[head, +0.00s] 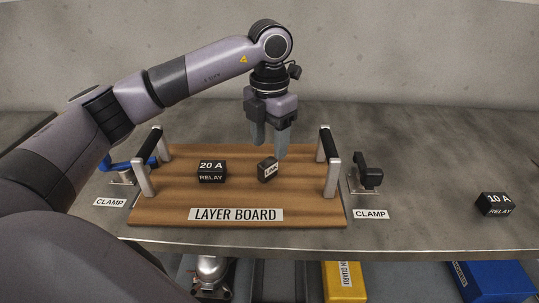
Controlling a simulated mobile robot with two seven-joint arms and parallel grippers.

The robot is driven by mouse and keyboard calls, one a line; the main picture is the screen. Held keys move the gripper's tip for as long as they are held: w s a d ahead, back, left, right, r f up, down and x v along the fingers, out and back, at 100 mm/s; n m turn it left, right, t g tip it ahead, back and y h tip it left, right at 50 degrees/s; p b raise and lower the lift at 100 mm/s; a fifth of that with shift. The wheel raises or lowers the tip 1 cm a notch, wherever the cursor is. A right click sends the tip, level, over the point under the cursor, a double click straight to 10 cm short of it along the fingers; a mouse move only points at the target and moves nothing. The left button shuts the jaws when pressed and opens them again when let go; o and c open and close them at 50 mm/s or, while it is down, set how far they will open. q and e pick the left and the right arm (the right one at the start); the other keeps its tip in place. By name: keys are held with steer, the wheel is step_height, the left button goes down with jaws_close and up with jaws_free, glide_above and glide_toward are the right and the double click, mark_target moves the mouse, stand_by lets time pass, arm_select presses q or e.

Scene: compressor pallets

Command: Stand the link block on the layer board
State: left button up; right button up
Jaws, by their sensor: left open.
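The layer board (180,202) is a brown wooden board with a black-gripped handle at each side, lying on the grey bench. The link block (268,170), a small dark block with a white label, rests on the board right of its middle, looking tilted or turned. My left gripper (270,150) points down with its fingers apart, just above and behind the link block. I see nothing held between its fingers. My right gripper is not in view.
A 20 A relay (212,171) stands on the board left of the link block. Clamps flank the board at left (121,171) and right (367,172). A 10 A relay (495,204) sits on the far right of the bench. Yellow (346,282) and blue (492,281) bins are below the front edge.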

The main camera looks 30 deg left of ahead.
mark_target(269, 160)
arm_select(q)
step_height(269, 160, up, 6)
steer(key=shift+r, duration=0.25)
steer(key=shift+f, duration=0.1)
stand_by(0.4)
